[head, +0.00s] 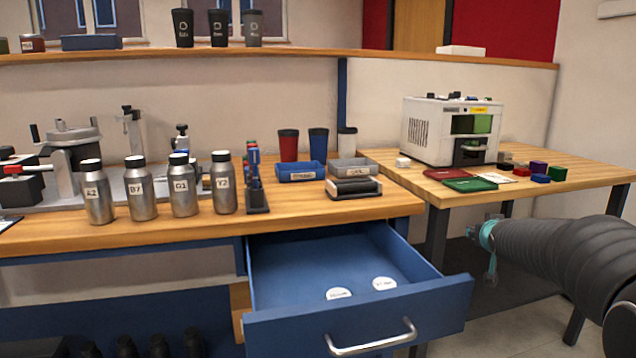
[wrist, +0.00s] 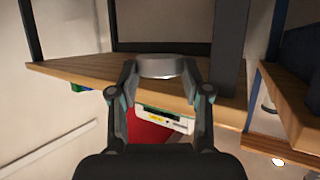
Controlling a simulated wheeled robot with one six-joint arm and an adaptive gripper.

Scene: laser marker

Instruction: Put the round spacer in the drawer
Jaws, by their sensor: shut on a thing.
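The round spacer (wrist: 162,66) is a grey metal disc held between the fingertips of my gripper (wrist: 160,70) in the wrist view. In the head view my gripper (head: 489,246) is to the right of the open drawer, in front of the right table; the spacer cannot be made out there. The blue drawer (head: 300,262) is pulled out below the left bench, with a silver handle (head: 372,340) on its front. Two white labelled round pieces (head: 339,293) (head: 384,283) lie inside it, with bare floor around them.
The left bench (head: 130,233) bears several metal bottles (head: 183,185), blue and grey trays (head: 301,171) and cups. A white laser marker (head: 430,130) and small coloured blocks (head: 540,169) stand on the right table (head: 590,178).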

